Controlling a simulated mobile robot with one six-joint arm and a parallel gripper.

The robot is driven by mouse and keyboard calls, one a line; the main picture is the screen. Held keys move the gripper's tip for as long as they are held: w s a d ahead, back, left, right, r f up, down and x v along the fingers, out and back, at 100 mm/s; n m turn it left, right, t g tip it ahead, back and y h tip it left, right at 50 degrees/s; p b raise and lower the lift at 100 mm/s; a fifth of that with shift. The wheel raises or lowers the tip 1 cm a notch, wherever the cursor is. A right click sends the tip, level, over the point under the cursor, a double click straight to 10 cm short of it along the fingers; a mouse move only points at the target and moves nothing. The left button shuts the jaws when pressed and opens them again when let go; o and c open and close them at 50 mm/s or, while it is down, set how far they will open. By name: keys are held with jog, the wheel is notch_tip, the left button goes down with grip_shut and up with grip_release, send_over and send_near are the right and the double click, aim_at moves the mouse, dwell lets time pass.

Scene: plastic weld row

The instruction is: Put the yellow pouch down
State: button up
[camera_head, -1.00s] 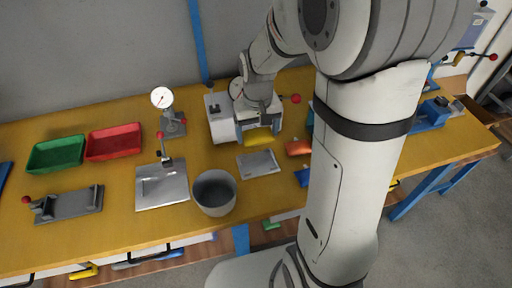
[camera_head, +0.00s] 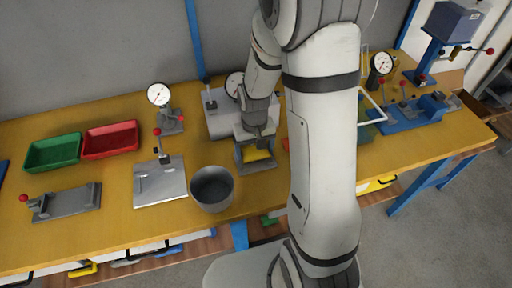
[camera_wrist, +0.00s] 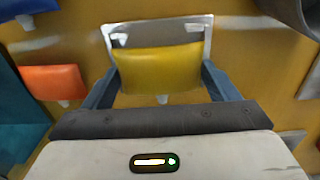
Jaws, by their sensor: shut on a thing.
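The yellow pouch (camera_wrist: 158,70) is held between the two fingers of my gripper (camera_wrist: 158,80) in the wrist view. It also shows in the head view (camera_head: 257,155), under my gripper (camera_head: 256,148). A grey metal plate (camera_wrist: 118,40) with a pale rim lies beneath the pouch and shows around it. In the head view the plate (camera_head: 243,164) is partly covered by the gripper and pouch. I cannot tell whether the pouch touches the plate.
An orange pouch (camera_wrist: 53,82) lies left of the gripper in the wrist view. A grey round bin (camera_head: 212,188) stands left of the plate in the head view. Red (camera_head: 110,140) and green (camera_head: 53,152) trays sit farther left. A blue fixture (camera_head: 412,113) stands at the right.

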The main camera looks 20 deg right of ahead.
jog(key=shift+f+b, duration=0.3)
jog(key=shift+s+f+b, duration=0.3)
jog(key=shift+s+f, duration=0.05)
jog(key=o, duration=0.8)
jog(key=shift+f, duration=0.1)
jog(key=shift+c, duration=0.2)
jog(key=shift+o, duration=0.6)
jog(key=r, duration=0.4)
jog(key=r+p, duration=0.1)
jog(key=r, duration=0.8)
jog(key=shift+w+r+p, duration=0.25)
jog(key=shift+w+p, duration=0.05)
jog(key=s+r+t, duration=0.1)
jog(key=s+r, duration=0.1)
jog(key=s, duration=0.2)
jog(key=s+r+t, duration=0.1)
jog(key=s+r, duration=0.2)
jog(key=s, duration=0.2)
jog(key=s+r, duration=0.3)
jog(key=s, duration=0.2)
jog(key=shift+d+t, duration=0.2)
jog(key=shift+t, duration=0.2)
